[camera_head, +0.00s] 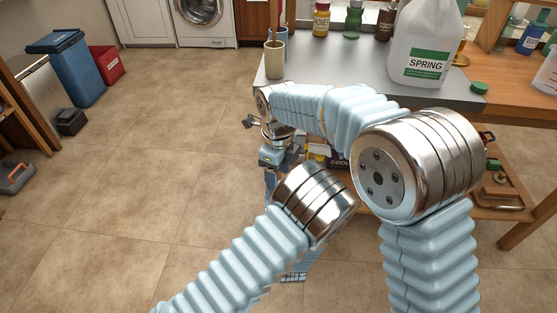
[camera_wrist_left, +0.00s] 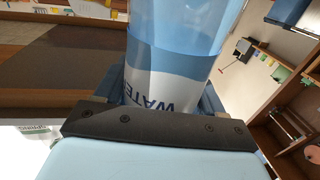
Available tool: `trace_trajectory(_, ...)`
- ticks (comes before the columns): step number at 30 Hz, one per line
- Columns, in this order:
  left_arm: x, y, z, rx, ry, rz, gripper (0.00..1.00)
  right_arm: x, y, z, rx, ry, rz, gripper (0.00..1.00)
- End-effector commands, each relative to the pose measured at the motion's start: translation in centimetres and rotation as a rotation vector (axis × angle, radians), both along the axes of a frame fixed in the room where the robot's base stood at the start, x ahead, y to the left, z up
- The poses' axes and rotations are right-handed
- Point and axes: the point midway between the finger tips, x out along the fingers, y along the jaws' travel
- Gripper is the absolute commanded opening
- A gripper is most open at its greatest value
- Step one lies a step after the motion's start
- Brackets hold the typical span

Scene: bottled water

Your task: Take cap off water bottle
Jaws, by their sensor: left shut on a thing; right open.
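A clear bottle with a blue and white label reading "WATE" (camera_wrist_left: 172,65) fills the middle of the left wrist view, where my left gripper (camera_wrist_left: 160,98) is shut on it. The bottle's top and cap are out of that view, and I cannot make the bottle out in the head view. In the head view my left arm comes up from the bottom left, and its gripper is hidden behind arm links. My right gripper (camera_head: 270,185) points down in front of the counter's left end, small and partly covered by my left arm; it is open.
A grey counter (camera_head: 340,68) carries a large SPRING jug (camera_head: 421,45), a beige cup (camera_head: 275,58), several jars and a green lid (camera_head: 480,88). A lower wooden shelf (camera_head: 500,212) holds small items. Blue (camera_head: 76,70) and red bins (camera_head: 107,66) stand far left. The tiled floor between is clear.

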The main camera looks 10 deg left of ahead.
Motion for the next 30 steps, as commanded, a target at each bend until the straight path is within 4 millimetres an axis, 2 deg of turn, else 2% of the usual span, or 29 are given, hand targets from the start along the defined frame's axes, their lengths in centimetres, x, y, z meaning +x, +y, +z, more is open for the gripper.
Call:
trace_trajectory(3,0.0,0.0,0.1,-0.001,-0.002,0.0,0.0,0.0,-0.1,-1.6,-0.001,0.001,0.0,0.57)
trace_trajectory(6,0.0,0.0,0.1,-0.001,-0.002,0.0,0.0,0.0,0.0,-2.4,0.0,0.0,0.0,0.57)
trace_trajectory(15,0.0,0.0,0.1,-0.001,-0.002,0.0,0.0,0.0,0.0,-2.7,0.001,-0.001,0.001,0.57)
trace_trajectory(27,0.1,0.0,0.1,-0.001,-0.001,0.0,0.0,-0.1,0.1,-2.7,0.001,0.003,0.002,0.0)
trace_trajectory(30,0.1,0.0,0.1,-0.001,-0.001,-0.001,0.0,-0.2,0.1,-2.7,0.001,0.005,0.002,0.0)
